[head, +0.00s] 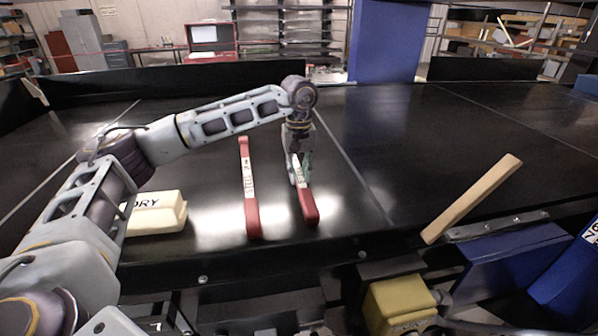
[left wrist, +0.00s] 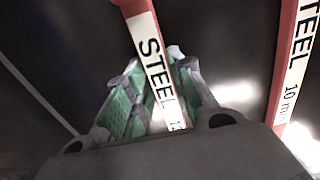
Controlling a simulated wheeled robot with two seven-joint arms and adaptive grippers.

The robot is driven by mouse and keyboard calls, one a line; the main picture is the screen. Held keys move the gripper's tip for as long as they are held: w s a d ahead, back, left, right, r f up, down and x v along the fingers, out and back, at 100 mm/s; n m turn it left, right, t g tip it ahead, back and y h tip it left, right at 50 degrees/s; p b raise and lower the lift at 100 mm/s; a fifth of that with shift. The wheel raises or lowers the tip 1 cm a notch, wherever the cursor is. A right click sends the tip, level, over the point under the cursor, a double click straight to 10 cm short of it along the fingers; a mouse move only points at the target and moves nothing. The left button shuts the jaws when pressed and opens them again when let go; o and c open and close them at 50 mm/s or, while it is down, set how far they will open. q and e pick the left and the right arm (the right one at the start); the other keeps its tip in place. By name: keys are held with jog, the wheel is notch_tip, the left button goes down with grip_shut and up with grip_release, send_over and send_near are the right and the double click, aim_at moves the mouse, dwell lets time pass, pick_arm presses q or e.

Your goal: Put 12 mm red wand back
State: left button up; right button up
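A red wand (head: 309,209) with a white label lies under my left gripper (head: 299,172), on the black conveyor. In the left wrist view the wand (left wrist: 149,40) passes between the fingers of the gripper (left wrist: 155,62). Its label reads STEEL and a number cut off after the 1. A fingertip is close on each side of it; whether they press on it I cannot tell. A second red wand (head: 249,190) lies to its left on the conveyor. Its label reads STEEL 10 mm in the left wrist view (left wrist: 298,60). My right gripper does not show.
A cream block (head: 155,218) marked DRY lies left of the wands. A yellow block (head: 398,303) is below the front edge. The conveyor right of the wands is mostly clear.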

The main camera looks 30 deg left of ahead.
pick_arm(q)
jog(key=o, duration=0.4)
jog(key=shift+r, duration=0.2)
jog(key=shift+r+b, duration=0.7)
jog(key=shift+r, duration=5.25)
